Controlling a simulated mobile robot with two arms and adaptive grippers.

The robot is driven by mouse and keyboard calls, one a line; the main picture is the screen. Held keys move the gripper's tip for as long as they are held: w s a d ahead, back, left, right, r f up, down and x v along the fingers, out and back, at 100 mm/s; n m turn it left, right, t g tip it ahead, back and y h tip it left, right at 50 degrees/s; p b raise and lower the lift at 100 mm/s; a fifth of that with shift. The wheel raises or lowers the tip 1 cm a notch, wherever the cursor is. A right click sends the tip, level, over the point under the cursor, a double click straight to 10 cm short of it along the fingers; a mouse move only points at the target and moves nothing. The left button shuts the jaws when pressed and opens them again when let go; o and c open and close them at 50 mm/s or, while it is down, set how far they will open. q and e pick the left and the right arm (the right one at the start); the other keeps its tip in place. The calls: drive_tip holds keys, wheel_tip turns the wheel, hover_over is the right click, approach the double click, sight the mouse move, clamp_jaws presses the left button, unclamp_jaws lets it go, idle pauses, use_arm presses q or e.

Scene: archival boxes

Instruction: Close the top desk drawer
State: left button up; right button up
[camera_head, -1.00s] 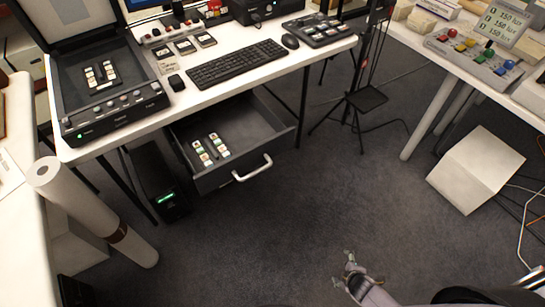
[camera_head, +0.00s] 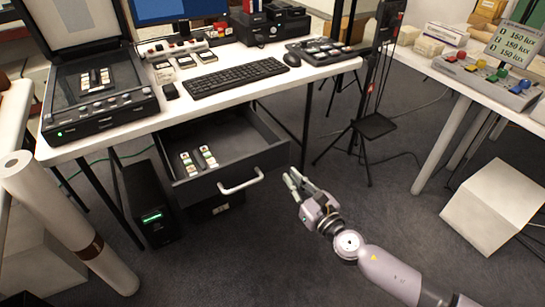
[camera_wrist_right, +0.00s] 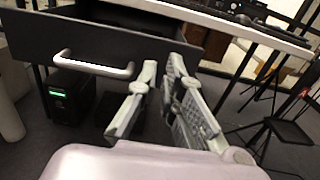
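The top desk drawer (camera_head: 213,180) is dark grey and pulled out below the white desk. It holds small slides in two groups. Its silver bar handle (camera_head: 241,182) is on the front face; the handle also shows in the right wrist view (camera_wrist_right: 93,67). My right gripper (camera_head: 296,178) is just right of the drawer front and apart from the handle, fingers pointing toward the desk. In the right wrist view its fingers (camera_wrist_right: 157,80) stand apart with nothing held between them. My left gripper is not in view.
The white desk (camera_head: 165,117) carries a scanner (camera_head: 100,110), a keyboard (camera_head: 237,77) and other devices. A black computer tower (camera_head: 150,203) stands left under the drawer. A black tripod stand (camera_head: 374,126) is to the right. The carpet (camera_head: 270,260) in front is open.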

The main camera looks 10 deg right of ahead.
sight(268, 150)
drive_tip(key=x, duration=0.9)
drive_tip(key=shift+w+a+f, duration=0.1)
drive_tip(key=shift+w+f, duration=0.05)
drive_tip(key=shift+w, duration=0.2)
clamp_jaws()
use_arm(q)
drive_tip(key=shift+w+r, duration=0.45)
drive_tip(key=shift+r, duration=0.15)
use_arm(e)
drive_tip(key=shift+w+a, duration=0.15)
drive_tip(key=shift+w, duration=0.35)
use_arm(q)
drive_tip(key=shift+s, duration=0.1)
